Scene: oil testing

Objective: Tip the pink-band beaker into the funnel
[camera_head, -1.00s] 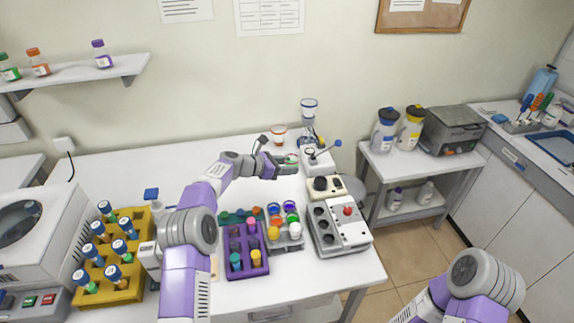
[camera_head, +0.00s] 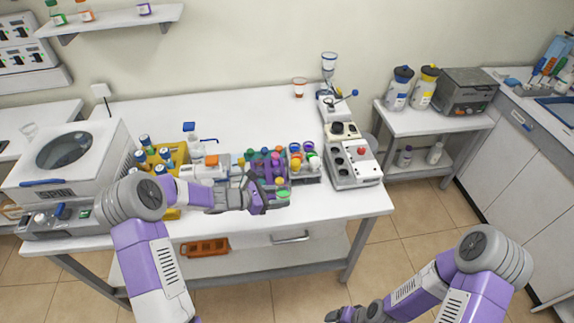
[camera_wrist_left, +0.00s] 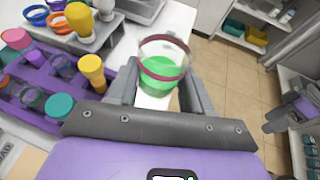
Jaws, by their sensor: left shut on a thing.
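The pink-band beaker (camera_wrist_left: 163,66) is clear, with a dark pink band near its rim and green liquid inside. It also shows in the head view (camera_head: 283,196). My left gripper (camera_head: 272,197) is shut on it, with one finger on each side, near the table's front edge. In the left wrist view the beaker looks roughly upright. The funnel (camera_head: 329,59) stands at the back right of the table on a stand, well apart from the beaker. My right gripper (camera_head: 345,314) is at the bottom edge of the head view, partly cut off; its fingers are unclear.
A purple rack (camera_head: 268,172) and a grey rack of coloured caps (camera_head: 303,163) stand behind the beaker. A grey device with a red button (camera_head: 352,163) is to its right. An orange-band cup (camera_head: 299,87) stands left of the funnel. The table's back middle is clear.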

